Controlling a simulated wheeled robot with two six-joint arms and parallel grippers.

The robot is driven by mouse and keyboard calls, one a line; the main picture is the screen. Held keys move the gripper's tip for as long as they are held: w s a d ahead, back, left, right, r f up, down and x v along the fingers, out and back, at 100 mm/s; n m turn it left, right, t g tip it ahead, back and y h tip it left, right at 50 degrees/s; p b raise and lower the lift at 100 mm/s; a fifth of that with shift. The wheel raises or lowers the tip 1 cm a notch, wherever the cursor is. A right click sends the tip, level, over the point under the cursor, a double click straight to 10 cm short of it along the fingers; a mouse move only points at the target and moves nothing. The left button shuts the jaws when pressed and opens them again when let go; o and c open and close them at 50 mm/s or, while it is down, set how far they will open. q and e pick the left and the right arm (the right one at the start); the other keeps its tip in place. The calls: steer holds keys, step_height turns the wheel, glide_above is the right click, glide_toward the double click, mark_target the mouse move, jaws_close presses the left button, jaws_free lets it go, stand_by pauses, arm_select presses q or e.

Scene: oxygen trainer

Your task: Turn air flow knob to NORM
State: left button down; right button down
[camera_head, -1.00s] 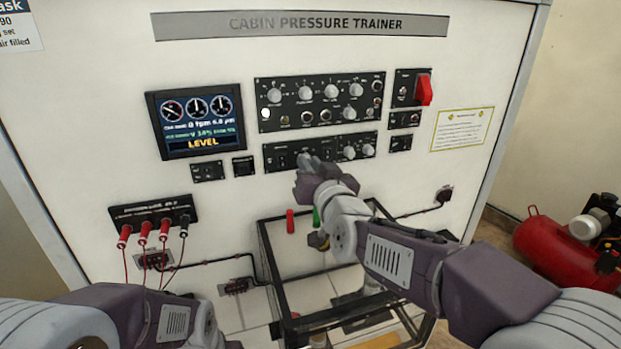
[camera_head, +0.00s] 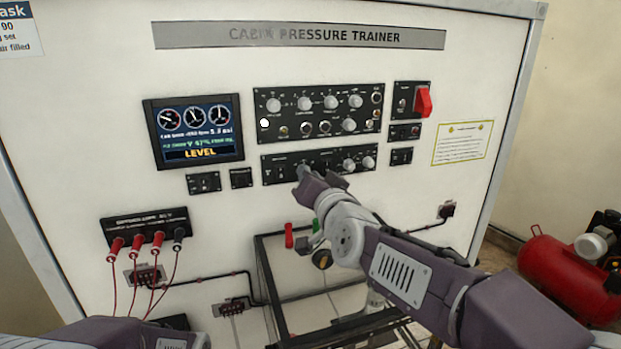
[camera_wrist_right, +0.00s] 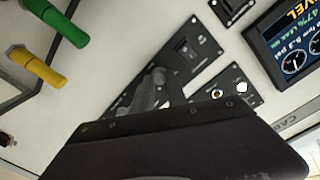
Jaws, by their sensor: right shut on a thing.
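My right gripper (camera_head: 302,173) reaches the lower black control panel (camera_head: 333,163) from below. It is shut on a small control left of the panel's middle. The fingers hide that control, so I cannot read its label or setting. In the right wrist view my right gripper (camera_wrist_right: 150,88) is close against the panel (camera_wrist_right: 188,60), and a dark switch shows beside the fingers. My left arm shows only at the bottom left; its gripper is out of view.
A larger knob panel (camera_head: 318,112) is above, with a red switch (camera_head: 423,101) to its right. A display (camera_head: 193,131) reading LEVEL is at left. Red plugs with cables (camera_head: 137,244) hang lower left. A black frame (camera_head: 262,290) stands below my right arm. A red tank (camera_head: 560,270) is at right.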

steer(key=c, duration=1.3)
jaws_free()
steer(key=shift+w+a, duration=0.1)
steer(key=shift+w, duration=0.1)
steer(key=v, duration=0.9)
steer(key=shift+s, duration=0.1)
steer(key=shift+f, duration=0.1)
